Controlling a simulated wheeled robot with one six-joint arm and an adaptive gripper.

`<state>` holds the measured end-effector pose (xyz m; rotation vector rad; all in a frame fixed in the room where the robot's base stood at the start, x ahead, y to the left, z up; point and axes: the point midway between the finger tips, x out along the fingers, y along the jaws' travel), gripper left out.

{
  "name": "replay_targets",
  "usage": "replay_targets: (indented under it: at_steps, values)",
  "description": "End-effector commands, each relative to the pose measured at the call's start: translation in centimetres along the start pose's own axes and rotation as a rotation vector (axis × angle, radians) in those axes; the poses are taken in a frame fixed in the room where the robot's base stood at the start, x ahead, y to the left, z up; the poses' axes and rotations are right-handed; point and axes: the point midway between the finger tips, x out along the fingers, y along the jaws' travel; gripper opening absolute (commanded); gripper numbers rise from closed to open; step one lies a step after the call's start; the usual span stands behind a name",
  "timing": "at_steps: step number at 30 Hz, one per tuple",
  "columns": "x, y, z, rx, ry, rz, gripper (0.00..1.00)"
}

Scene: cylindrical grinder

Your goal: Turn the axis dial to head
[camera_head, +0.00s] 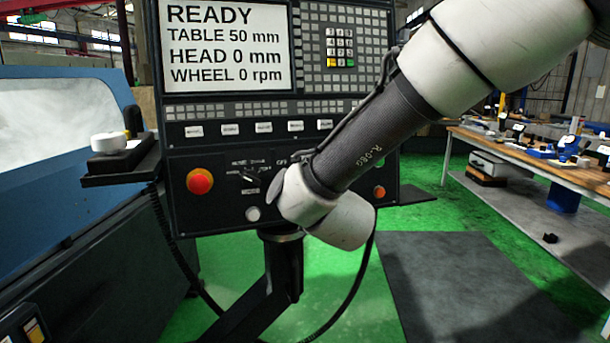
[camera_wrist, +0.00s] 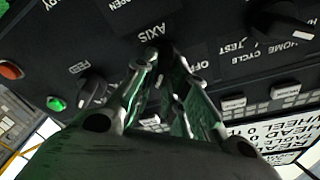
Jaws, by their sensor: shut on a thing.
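In the wrist view, my gripper (camera_wrist: 167,62) is at the control panel (camera_wrist: 215,25), just beside the AXIS label. Its fingers are closed on the axis dial, which they mostly hide. An OFF mark shows beside the right fingertip, but I cannot read which position the dial points to. In the head view, my arm covers that part of the panel (camera_head: 225,222), and neither the gripper nor the axis dial shows.
A black FEED dial (camera_wrist: 92,90) and a green button (camera_wrist: 56,103) are left of my gripper; a mode dial (camera_wrist: 280,22) is right. The screen (camera_head: 225,45) reads READY, TABLE 50 mm, HEAD 0 mm, WHEEL 0 rpm. A red-orange button (camera_head: 199,181) is on the panel's left.

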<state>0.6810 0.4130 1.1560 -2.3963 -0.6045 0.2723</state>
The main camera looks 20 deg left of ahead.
Motion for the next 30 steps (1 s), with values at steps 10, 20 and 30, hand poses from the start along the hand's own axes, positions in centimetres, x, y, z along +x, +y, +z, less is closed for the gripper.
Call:
replay_targets:
  at_steps: [10,20,30]
  values:
    - [0.0,0.0,0.0,0.014,0.000,0.003,0.00]
    - [0.0,0.0,0.0,0.013,0.000,0.003,0.36]
    - [-1.1,-0.1,0.0,0.012,-0.001,0.001,0.36]
